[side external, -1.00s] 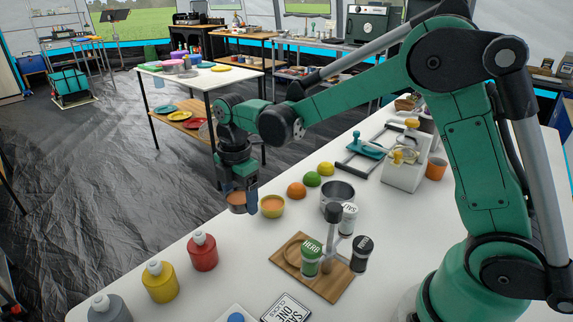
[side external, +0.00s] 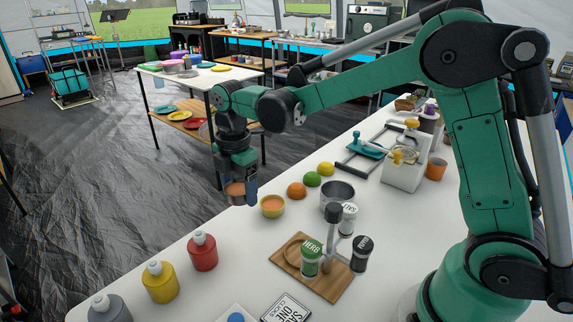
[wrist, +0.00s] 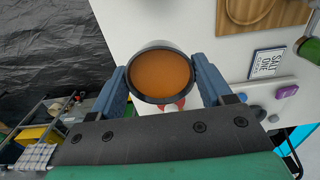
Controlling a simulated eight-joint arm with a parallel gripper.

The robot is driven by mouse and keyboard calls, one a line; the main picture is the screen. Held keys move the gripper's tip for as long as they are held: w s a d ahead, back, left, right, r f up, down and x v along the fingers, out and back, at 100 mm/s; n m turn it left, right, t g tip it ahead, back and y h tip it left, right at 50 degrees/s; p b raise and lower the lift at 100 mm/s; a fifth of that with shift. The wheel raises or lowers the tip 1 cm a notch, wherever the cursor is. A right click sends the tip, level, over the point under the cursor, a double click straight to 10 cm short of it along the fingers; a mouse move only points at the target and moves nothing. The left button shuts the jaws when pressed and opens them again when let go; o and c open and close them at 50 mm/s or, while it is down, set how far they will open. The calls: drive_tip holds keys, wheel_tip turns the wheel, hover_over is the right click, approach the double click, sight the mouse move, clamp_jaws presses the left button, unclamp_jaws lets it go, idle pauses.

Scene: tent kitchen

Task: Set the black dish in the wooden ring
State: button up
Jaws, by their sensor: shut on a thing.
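My gripper (side external: 238,187) is shut on the black dish (side external: 235,194), held in the air near the table's far-left edge. In the wrist view the dish (wrist: 160,76) shows a dark rim and orange-brown contents, with a blue finger on each side. In the side view the wooden ring (side external: 286,251) is on a wooden board (side external: 335,288), nearer the camera and right of the dish. The ring (wrist: 232,17) also shows at the top right of the wrist view, apart from the dish. The herb shaker (side external: 311,257) partly covers the board beside the ring.
A shaker stand (side external: 332,230) rises from the board with salt (side external: 348,219) and dark (side external: 361,254) shakers. A yellow bowl (side external: 272,206), fruit and a metal pot (side external: 338,191) stand nearby. Squeeze bottles (side external: 203,252) line the left edge. White table is bare between bottles and board.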

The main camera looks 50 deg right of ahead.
drive_tip(key=s+d+m, duration=0.1)
drive_tip(key=s+m, duration=0.2)
drive_tip(key=s, duration=0.1)
drive_tip(key=s+d+f+m, duration=0.1)
drive_tip(key=s+m, duration=0.2)
drive_tip(key=s, duration=0.1)
drive_tip(key=s+d+m, duration=0.1)
drive_tip(key=s+m, duration=0.2)
drive_tip(key=s, duration=0.1)
drive_tip(key=shift+s+f, duration=0.1)
drive_tip(key=shift+f, duration=0.2)
drive_tip(key=shift+s+f, duration=0.1)
drive_tip(key=shift+f, duration=2.8)
drive_tip(key=shift+f, duration=0.3)
drive_tip(key=shift+r, duration=0.65)
drive_tip(key=shift+f, duration=0.8)
drive_tip(key=shift+r, duration=0.8)
